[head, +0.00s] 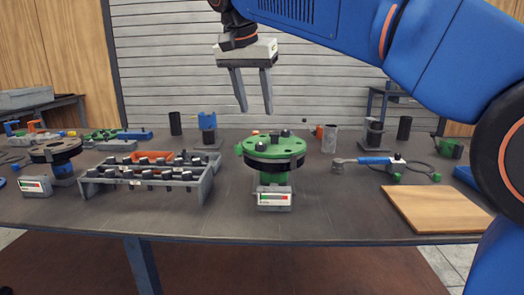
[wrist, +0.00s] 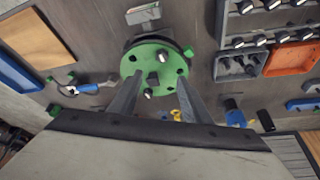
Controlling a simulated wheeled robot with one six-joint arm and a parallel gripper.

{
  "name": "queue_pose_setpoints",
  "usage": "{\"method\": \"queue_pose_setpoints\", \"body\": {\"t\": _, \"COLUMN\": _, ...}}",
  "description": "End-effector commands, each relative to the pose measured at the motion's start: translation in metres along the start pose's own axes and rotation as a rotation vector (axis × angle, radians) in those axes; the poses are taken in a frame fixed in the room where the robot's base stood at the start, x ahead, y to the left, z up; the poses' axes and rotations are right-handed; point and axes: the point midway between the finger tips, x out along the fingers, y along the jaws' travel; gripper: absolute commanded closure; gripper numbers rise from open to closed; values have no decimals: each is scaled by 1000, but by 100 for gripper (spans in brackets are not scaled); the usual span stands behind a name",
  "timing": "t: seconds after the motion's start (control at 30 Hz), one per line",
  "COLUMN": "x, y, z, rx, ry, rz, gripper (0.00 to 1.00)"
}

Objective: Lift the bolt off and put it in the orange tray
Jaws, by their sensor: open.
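A green round flange (head: 290,146) tops the pipe stand at the table's middle. It also fills the middle of the wrist view (wrist: 135,67). Dark bolts stand on it: a front one (head: 260,146), a taller piece near the centre (head: 274,138) and a back one (head: 286,132). In the wrist view the front bolt (wrist: 162,57) and back bolt (wrist: 148,93) show pale tops. My gripper (head: 255,111) is open and empty above the flange, fingers pointing down. The orange tray (wrist: 290,58) sits beside the bolt rack; in the head view the rack partly hides it (head: 150,155).
A grey rack (head: 207,183) with several bolts stands left of the flange. A labelled box (head: 273,199) stands in front of the flange. A blue-handled tool (head: 373,160) and a wooden board (head: 435,208) lie to the right. Cylinders stand along the back.

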Motion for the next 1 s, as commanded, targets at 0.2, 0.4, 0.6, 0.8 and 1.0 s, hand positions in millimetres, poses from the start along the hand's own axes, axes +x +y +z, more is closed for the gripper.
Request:
{"method": "queue_pose_setpoints", "body": {"t": 0.2, "x": 37, "y": 1, "z": 1, "rx": 0, "ry": -1, "rz": 2, "gripper": 56}}
{"method": "queue_pose_setpoints", "body": {"t": 0.4, "x": 54, "y": 1, "z": 0, "rx": 0, "ry": 0, "rz": 1, "gripper": 56}}
{"method": "queue_pose_setpoints", "body": {"t": 0.6, "x": 68, "y": 0, "z": 4, "rx": -1, "ry": -1, "rz": 2, "gripper": 56}}
{"method": "queue_pose_setpoints", "body": {"t": 0.8, "x": 96, "y": -1, "z": 9, "rx": 0, "ry": -1, "rz": 2, "gripper": 56}}
{"method": "queue_pose_setpoints", "body": {"t": 1.0, "x": 108, "y": -1, "z": 9, "rx": 0, "ry": -1, "rz": 0, "gripper": 56}}
